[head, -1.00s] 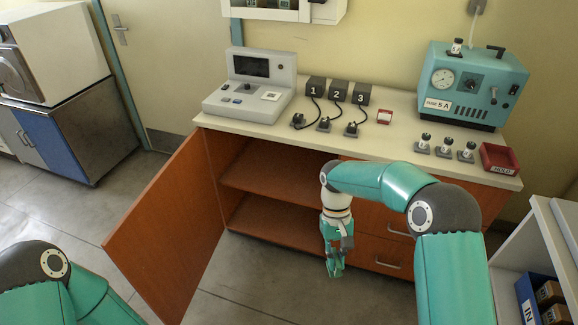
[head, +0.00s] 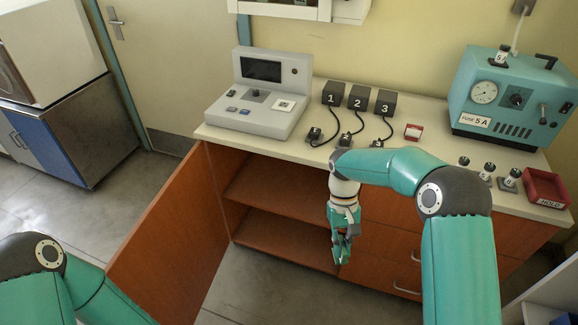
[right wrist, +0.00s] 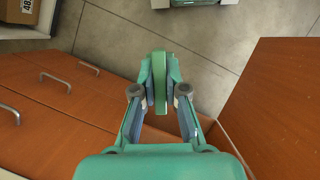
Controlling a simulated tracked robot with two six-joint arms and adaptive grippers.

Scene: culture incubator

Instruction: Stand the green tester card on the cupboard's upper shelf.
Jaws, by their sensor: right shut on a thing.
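My right gripper (head: 343,252) hangs fingers-down in front of the open cupboard, at the right side of its opening. In the right wrist view, my right gripper (right wrist: 160,82) is shut on the green tester card (right wrist: 160,70), which shows edge-on as a narrow green strip between the fingers. In the head view I cannot make the card out from the fingers. The cupboard's upper shelf (head: 275,190) looks bare where it shows; its right part is hidden behind my right arm. My left gripper is out of view; only part of my left arm shows.
The cupboard door (head: 165,240) stands wide open to the left. Drawers (head: 385,250) are right of the opening. The counter (head: 265,143) above carries a grey console (head: 262,95), numbered black blocks, a teal fuse tester (head: 505,100) and a red tray (head: 547,188). The lower shelf (head: 280,240) looks clear.

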